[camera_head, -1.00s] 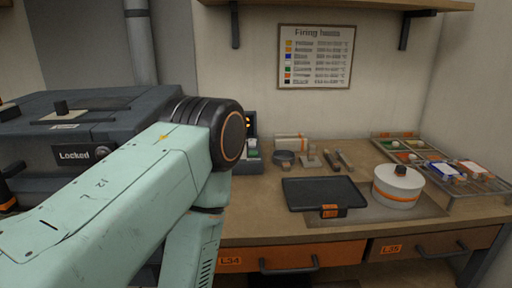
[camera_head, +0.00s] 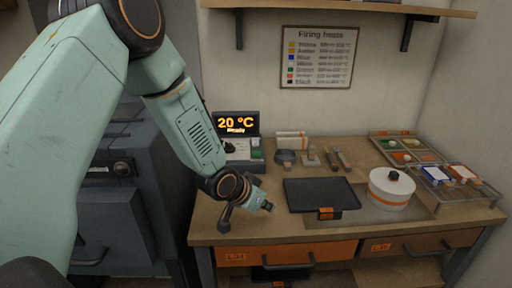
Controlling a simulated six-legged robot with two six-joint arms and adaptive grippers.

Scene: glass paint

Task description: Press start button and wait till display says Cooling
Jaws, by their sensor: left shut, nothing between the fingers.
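The control unit (camera_head: 243,152) stands at the back left of the bench. Its display (camera_head: 237,123) reads 20 °C in orange, with a smaller word below that looks like "Ready". My left arm hides part of the unit's left side. My right gripper is not in view.
The dark kiln (camera_head: 120,200) stands at the left, partly behind my arm. A black tray (camera_head: 318,194) and a white round pot (camera_head: 391,190) are on the bench to the right. Small tools lie behind the tray. A firing chart (camera_head: 317,57) hangs on the wall.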

